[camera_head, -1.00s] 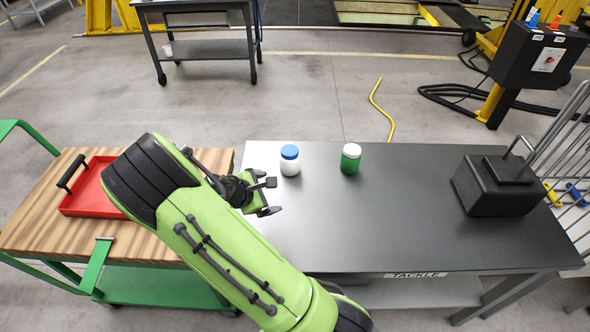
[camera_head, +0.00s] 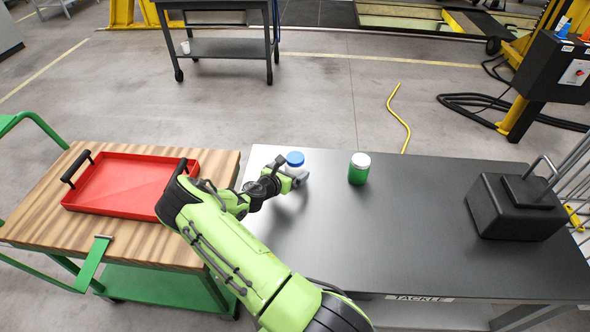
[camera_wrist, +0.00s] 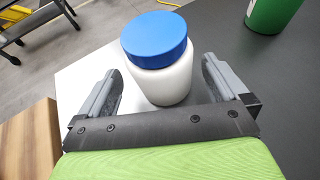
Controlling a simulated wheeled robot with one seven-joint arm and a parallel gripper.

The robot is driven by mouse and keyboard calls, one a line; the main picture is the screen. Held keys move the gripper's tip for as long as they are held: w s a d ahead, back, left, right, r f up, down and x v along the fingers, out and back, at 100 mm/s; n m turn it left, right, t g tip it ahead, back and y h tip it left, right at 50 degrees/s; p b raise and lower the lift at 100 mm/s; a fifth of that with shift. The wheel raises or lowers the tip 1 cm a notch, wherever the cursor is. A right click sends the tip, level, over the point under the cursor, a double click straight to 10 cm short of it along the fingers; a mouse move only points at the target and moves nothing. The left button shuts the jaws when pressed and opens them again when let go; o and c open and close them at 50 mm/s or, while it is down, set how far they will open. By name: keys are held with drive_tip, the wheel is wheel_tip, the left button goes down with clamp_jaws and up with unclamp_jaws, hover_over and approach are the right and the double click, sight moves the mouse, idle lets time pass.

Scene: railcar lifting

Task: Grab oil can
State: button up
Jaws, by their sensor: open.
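A white jar with a blue lid (camera_head: 295,158) stands on the dark metal table near its left end. In the head view my gripper hides most of its body. In the wrist view the jar (camera_wrist: 158,50) stands upright between my two fingers, with a gap on each side. My gripper (camera_head: 291,180) is open at the jar, with its fingers on either side. A green jar with a white lid (camera_head: 359,168) stands to the right, apart from my gripper. Its lower part shows at the wrist view's top right (camera_wrist: 272,14). I cannot tell which jar is the oil can.
The dark table (camera_head: 400,230) has free room right of the green jar. A black box with a handle (camera_head: 515,205) stands at its right end. A red tray (camera_head: 125,187) lies on a wooden-topped green cart (camera_head: 55,215) at the left. A yellow hose (camera_head: 399,115) lies on the floor behind.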

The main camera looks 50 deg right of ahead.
sight(295, 167)
drive_tip(key=x, duration=0.3)
drive_tip(key=shift+d+f, duration=0.2)
drive_tip(key=shift+d, duration=0.05)
drive_tip(key=shift+a, duration=0.1)
drive_tip(key=shift+c, duration=0.2)
drive_tip(key=shift+r, duration=0.1)
drive_tip(key=c, duration=1.2)
